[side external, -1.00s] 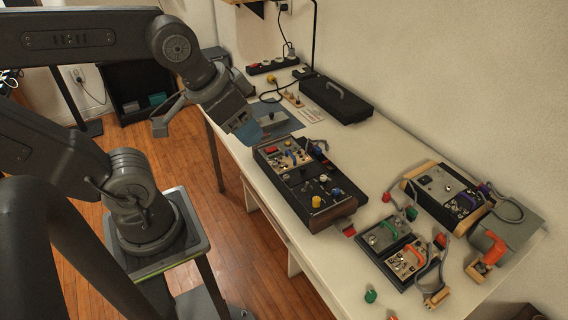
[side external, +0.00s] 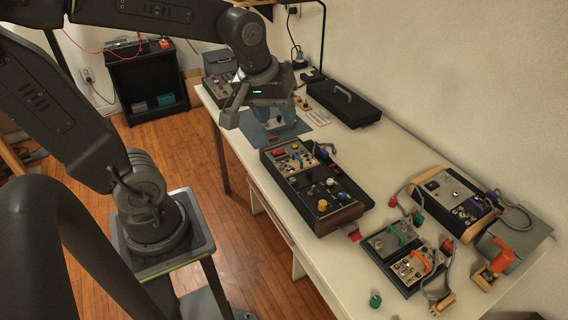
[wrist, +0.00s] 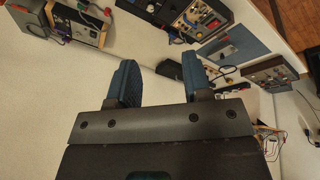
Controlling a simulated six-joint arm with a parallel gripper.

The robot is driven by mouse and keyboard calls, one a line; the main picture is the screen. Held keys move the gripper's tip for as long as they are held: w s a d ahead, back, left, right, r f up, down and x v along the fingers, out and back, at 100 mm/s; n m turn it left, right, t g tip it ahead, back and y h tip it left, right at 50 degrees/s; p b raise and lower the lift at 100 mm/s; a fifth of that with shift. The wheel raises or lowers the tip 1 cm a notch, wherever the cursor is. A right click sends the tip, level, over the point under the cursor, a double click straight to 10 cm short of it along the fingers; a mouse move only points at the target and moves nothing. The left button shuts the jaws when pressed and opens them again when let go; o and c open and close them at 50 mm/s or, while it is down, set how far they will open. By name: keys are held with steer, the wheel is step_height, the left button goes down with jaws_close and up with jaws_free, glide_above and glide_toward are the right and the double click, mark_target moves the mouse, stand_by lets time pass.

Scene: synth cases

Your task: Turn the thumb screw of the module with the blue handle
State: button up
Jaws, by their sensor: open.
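The open dark case with module panels (side external: 312,183) lies on the bench, with a wooden end towards the front. Its back panel (side external: 293,158) carries a red display, yellow knobs and what looks like a small blue handle (side external: 298,160). I cannot make out its thumb screw at this size. The case's black front part bears yellow, white and blue knobs. Part of a case shows at the top of the wrist view (wrist: 195,15). My gripper (side external: 272,115) is open and empty over the blue mat, behind the case; its blue fingers stand apart in the wrist view (wrist: 160,78).
Green-handled (side external: 393,235) and orange-handled (side external: 415,268) modules lie at the front right. A wood-sided case (side external: 452,198) with cables stands beyond. A closed black case (side external: 344,102) lies by the wall. Bare bench (side external: 400,150) lies between.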

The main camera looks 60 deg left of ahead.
steer(key=w+a+f+n+g, duration=0.2)
steer(key=w+a+f+n, duration=0.5)
steer(key=n, duration=0.3)
steer(key=n+g, duration=0.2)
steer(key=n, duration=0.7)
glide_above(282, 165)
step_height(282, 165, down, 8)
steer(key=f, duration=0.1)
steer(key=shift+h, duration=0.3)
step_height(282, 165, down, 13)
steer(key=shift+r, duration=0.1)
steer(key=shift+c, duration=0.4)
jaws_close()
